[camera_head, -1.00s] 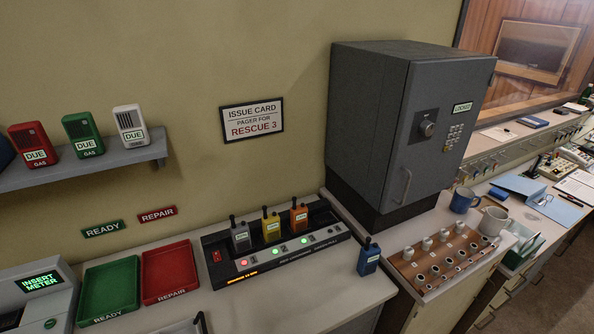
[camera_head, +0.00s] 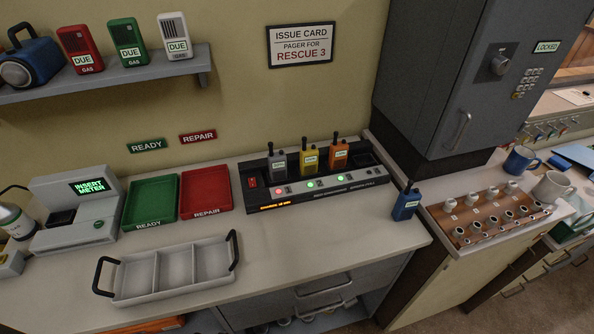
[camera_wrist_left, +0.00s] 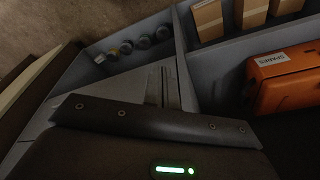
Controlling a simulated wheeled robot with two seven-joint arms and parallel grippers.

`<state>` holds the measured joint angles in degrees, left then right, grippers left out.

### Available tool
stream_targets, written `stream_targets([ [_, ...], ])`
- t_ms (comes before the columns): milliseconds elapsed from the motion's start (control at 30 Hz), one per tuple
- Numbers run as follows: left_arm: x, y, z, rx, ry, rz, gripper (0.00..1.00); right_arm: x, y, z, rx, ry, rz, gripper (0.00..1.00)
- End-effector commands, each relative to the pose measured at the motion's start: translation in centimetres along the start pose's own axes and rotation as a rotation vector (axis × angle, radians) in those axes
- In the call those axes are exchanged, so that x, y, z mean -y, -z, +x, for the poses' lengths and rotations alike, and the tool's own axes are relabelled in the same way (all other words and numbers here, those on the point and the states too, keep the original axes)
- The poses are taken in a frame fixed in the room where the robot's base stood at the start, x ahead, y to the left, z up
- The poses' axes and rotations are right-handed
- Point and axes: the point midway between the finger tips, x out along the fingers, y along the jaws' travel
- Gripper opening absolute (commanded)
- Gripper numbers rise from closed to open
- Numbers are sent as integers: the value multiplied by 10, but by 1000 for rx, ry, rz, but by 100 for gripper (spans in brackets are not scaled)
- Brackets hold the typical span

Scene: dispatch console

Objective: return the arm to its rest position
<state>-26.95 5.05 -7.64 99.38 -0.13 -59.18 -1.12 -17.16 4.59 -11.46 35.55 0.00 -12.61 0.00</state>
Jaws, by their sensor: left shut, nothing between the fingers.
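My left gripper (camera_wrist_left: 163,78) shows only in the left wrist view, where its thin fingers are shut and empty. Its dark body with a green light fills the bottom of that view. The gripper is over a lower grey shelf area, with an orange case (camera_wrist_left: 285,82) to its right. Neither arm shows in the head view, and my right gripper is in neither view.
A three-part grey tray (camera_head: 172,271) lies on the counter (camera_head: 330,245). Behind it are the meter station (camera_head: 78,214), green tray (camera_head: 150,200), red tray (camera_head: 206,189) and radio charger (camera_head: 318,184). A blue radio (camera_head: 406,204) stands right of the charger. Cardboard boxes (camera_wrist_left: 208,20) and jars (camera_wrist_left: 126,47) sit below.

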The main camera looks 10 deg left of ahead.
Motion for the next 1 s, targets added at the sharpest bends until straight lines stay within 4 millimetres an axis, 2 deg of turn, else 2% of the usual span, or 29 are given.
stream_targets([
  [33, -1, -21, 44, 24, -1, 4, 0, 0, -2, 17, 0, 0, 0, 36],
  [100, -3, -50, 88, 42, -3, 9, 0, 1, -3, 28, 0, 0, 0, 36],
  [200, -5, -94, 143, 67, -6, 14, 0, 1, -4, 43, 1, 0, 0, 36],
  [300, -6, -140, 184, 90, -8, 21, 0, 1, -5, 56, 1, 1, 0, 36],
  [400, -7, -181, 210, 108, -9, 26, 0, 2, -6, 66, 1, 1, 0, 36],
  [500, -7, -212, 225, 121, -10, 29, 0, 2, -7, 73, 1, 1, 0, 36],
  [633, -7, -234, 232, 130, -10, 32, 0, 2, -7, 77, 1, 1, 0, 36],
  [733, -7, -240, 233, 132, -11, 33, 0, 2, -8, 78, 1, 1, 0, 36],
  [1000, -7, -241, 232, 132, -11, 34, 0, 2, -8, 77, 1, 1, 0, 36],
])
